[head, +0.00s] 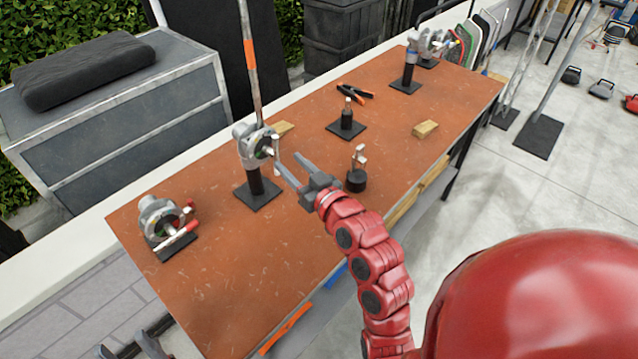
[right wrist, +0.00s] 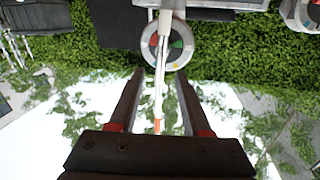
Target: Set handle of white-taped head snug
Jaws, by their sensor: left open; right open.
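The middle grip head (head: 246,141) is grey and sits on a black post with a square base on the bench. A pale upright handle bar (head: 276,146) stands on its right side; no white tape is clearly readable. In the right wrist view, the head's round face (right wrist: 152,46) with coloured segments is beyond the fingers, and a pale bar runs down between them. My right gripper (head: 286,160) is open beside the handle; contact cannot be told. My left gripper (head: 128,349) is open and empty, partly cut off at the bottom left.
The brown bench (head: 225,275) also bears a red-marked head (head: 152,215) at left and a blue-marked head (head: 411,55) at the back. A small black stand (head: 357,180) is close behind my right gripper.

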